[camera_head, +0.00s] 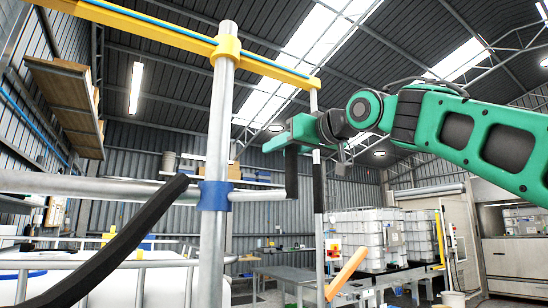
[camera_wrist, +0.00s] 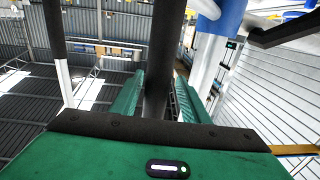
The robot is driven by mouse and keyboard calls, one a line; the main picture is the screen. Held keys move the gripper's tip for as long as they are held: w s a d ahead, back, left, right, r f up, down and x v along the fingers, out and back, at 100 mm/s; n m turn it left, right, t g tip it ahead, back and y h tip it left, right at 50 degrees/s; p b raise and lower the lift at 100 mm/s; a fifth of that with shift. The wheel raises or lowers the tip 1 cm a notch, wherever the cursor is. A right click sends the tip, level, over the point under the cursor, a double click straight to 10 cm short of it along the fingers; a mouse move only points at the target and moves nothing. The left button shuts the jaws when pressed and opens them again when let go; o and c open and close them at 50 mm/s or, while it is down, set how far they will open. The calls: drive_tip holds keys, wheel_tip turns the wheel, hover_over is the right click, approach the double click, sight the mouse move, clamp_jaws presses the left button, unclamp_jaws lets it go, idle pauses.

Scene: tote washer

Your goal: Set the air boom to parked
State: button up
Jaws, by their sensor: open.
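A yellow overhead boom (camera_head: 160,33) with a blue line on top is carried by a yellow collar on the grey upright post (camera_head: 216,130). A pale vertical rod with a black sleeve (camera_head: 318,185) hangs at its far end. A lower grey tube (camera_head: 110,188) crosses the post at a blue collar (camera_head: 214,195); a black upright handle (camera_head: 291,172) stands at its right end. I cannot tell which arm is named the air boom. My gripper (camera_head: 288,138) is open at this handle. In the wrist view, a black bar (camera_wrist: 160,60) passes between the two green fingers; contact is unclear.
A black slanted bar (camera_head: 110,250) crosses the left foreground. An orange paddle (camera_head: 345,272) is at lower centre. White caged tanks (camera_head: 370,240) and a grey table (camera_head: 300,272) stand behind. The space under the roof is mostly open.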

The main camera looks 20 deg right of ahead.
drive_tip(key=v, duration=0.8)
drive_tip(key=shift+s, duration=0.2)
